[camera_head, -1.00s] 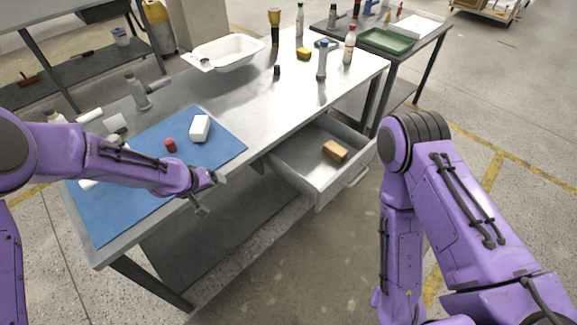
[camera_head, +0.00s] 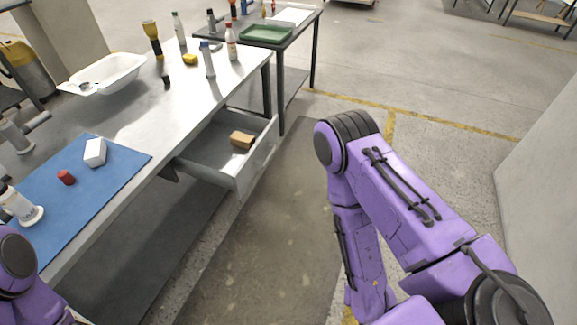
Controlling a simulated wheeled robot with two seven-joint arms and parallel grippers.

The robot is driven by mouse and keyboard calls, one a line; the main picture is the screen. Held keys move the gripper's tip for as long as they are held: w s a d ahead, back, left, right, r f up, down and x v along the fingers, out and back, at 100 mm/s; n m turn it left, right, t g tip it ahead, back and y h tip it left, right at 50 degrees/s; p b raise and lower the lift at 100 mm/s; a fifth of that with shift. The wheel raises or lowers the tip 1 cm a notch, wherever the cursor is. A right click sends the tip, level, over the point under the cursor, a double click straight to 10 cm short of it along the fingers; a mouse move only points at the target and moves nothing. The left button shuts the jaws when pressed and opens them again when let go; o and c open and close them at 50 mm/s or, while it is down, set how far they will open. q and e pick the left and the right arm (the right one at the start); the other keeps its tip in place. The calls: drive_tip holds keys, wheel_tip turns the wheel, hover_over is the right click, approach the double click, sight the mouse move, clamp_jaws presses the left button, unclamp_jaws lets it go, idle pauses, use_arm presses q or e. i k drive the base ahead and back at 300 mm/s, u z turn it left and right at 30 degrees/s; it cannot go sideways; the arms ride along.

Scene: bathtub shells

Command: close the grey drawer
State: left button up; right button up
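The grey drawer (camera_head: 258,156) stands pulled out from under the metal workbench, its front facing right. A brown block (camera_head: 242,139) lies inside it, near the front panel. My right arm is bent in the right half of the head view, to the right of the drawer and apart from it. Its gripper is not visible. Only a part of my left arm shows at the lower left corner, by the bench's near end. Its gripper is outside the picture.
The metal workbench (camera_head: 130,122) carries a blue mat (camera_head: 85,190), a white box (camera_head: 95,152), a red can (camera_head: 66,177), a white basin (camera_head: 104,75) and several bottles. A second table with a green tray (camera_head: 266,34) stands behind. Floor right of the drawer is clear.

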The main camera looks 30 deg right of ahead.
sight(209, 156)
drive_tip(key=z, duration=0.4)
drive_tip(key=k, duration=0.9)
drive_tip(key=u, duration=0.7)
drive_tip(key=i, duration=1.5)
drive_tip(key=z, duration=0.95)
drive_tip(key=i, duration=0.45)
drive_tip(key=z, duration=0.45)
